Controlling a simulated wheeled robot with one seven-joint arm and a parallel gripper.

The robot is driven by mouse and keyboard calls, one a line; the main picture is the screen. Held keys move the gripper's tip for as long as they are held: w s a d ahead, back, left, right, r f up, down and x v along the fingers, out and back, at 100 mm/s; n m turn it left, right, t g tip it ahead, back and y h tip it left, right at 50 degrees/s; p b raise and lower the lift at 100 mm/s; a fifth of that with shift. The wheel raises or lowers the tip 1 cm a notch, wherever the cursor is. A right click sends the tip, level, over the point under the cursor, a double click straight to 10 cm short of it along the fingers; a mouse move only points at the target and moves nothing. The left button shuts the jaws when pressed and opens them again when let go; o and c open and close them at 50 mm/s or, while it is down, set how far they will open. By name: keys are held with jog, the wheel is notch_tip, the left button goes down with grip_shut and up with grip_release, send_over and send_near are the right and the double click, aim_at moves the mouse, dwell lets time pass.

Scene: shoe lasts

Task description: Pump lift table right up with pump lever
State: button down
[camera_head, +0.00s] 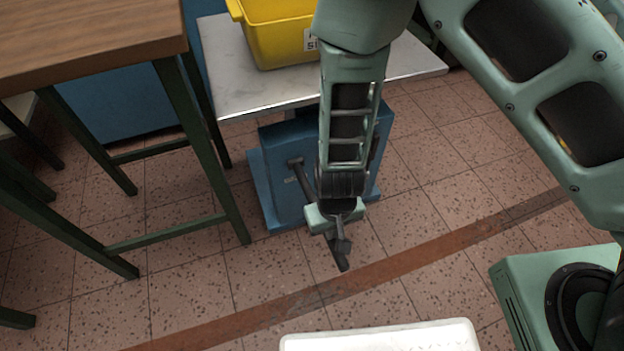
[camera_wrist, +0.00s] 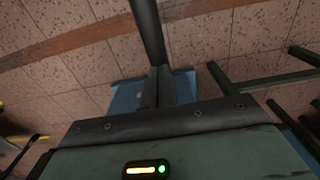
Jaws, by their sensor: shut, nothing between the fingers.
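The lift table has a pale grey top (camera_head: 270,88) over a blue base (camera_head: 285,190), and the top stands low, beside the wooden table. The dark pump lever (camera_head: 304,180) comes out of the front of the blue base and slopes down toward me, partly hidden behind my gripper. The lever also runs through the top of the wrist view (camera_wrist: 149,30). My gripper (camera_head: 342,245) points down at the lever's outer part. Its fingers (camera_wrist: 155,88) are shut with nothing held. They overlap the lever in view; I cannot tell whether they touch it.
A yellow bin (camera_head: 275,35) stands on the lift table's top. A wooden table (camera_head: 90,40) with dark green legs is at the left. A white surface (camera_head: 380,338) shows at the bottom edge. The tiled floor around the lever is clear, with a brown stripe (camera_head: 400,262) across it.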

jog(key=shift+s+f, duration=0.15)
notch_tip(320, 180, down, 2)
jog(key=shift+f+b, duration=0.2)
jog(key=shift+b, duration=0.75)
notch_tip(320, 180, up, 14)
jog(key=w+p, duration=0.2)
jog(key=p, duration=1.2)
jog(key=shift+w+a, duration=0.3)
jog(key=shift+a, duration=0.05)
jog(key=shift+f, duration=0.15)
notch_tip(320, 180, down, 5)
jog(key=b, duration=0.3)
jog(key=shift+f, duration=0.1)
jog(key=shift+s+d+f+b, duration=0.1)
jog(key=shift+s+f+b, duration=0.2)
jog(key=shift+f+b, duration=0.45)
jog(key=shift+s+d+f+b, duration=0.1)
jog(key=shift+s+f+b, duration=0.3)
jog(key=shift+f, duration=0.5)
jog(key=shift+s+d+f+b, duration=0.1)
jog(key=shift+s+f+b, duration=0.1)
jog(key=shift+f+b, duration=0.55)
jog(key=shift+s+f, duration=0.3)
jog(key=shift+f, duration=0.25)
